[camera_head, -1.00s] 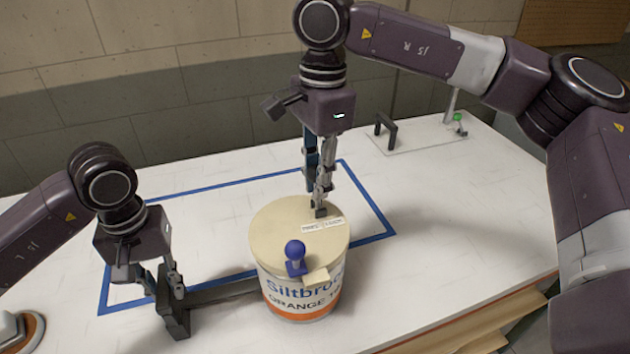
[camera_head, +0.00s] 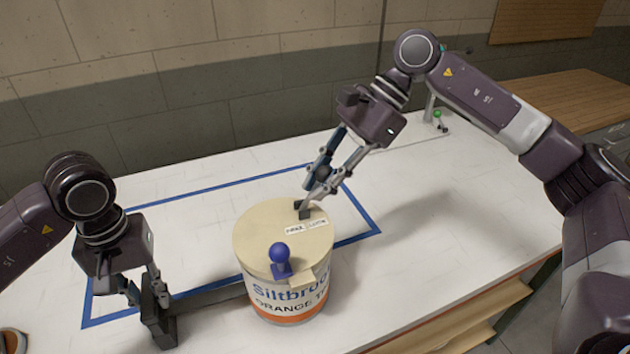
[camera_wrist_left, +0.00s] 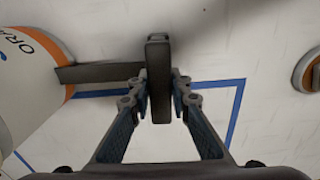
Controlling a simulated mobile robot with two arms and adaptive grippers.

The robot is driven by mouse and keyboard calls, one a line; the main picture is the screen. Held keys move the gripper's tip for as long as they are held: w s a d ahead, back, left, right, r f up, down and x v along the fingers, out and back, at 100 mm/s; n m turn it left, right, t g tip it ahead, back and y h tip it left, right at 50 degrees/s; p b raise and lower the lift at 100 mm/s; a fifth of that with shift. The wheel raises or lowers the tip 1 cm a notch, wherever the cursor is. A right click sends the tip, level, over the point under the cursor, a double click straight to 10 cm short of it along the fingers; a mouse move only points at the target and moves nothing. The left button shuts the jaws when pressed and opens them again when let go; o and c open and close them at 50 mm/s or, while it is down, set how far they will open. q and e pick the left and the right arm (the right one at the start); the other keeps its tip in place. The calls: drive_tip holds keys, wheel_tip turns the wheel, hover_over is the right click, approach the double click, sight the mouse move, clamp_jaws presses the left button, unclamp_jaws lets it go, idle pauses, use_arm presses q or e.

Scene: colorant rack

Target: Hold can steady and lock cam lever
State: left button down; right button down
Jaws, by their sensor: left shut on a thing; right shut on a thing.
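The cream-lidded can (camera_head: 290,290) with an orange band and printed label stands upright on the white table. A blue knob (camera_head: 279,254) stands at the lid's near side, above a cream tab (camera_head: 303,278). My right gripper (camera_head: 305,205) leans in from the upper right, shut on a small dark piece on the lid's far side, likely the cam lever; the fingers mostly hide it. My left gripper (camera_head: 145,296) is shut on an upright dark block (camera_head: 160,322), also in the left wrist view (camera_wrist_left: 158,80). A dark bar (camera_head: 215,296) runs from this block to the can.
A fixture with a green knob (camera_head: 437,115) stands at the back right. A round orange-rimmed thing (camera_wrist_left: 308,70) lies at the left wrist view's right edge. The table right of the can is clear.

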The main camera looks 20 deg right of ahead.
idle(0.5)
drive_tip(key=c, duration=1.7)
unclamp_jaws()
drive_tip(key=shift+d, duration=0.1)
drive_tip(key=v, duration=1.1)
drive_tip(key=shift+d+r, duration=0.25)
drive_tip(key=shift+d, duration=0.15)
use_arm(q)
drive_tip(key=c, duration=1.7)
unclamp_jaws()
drive_tip(key=shift+r, duration=0.1)
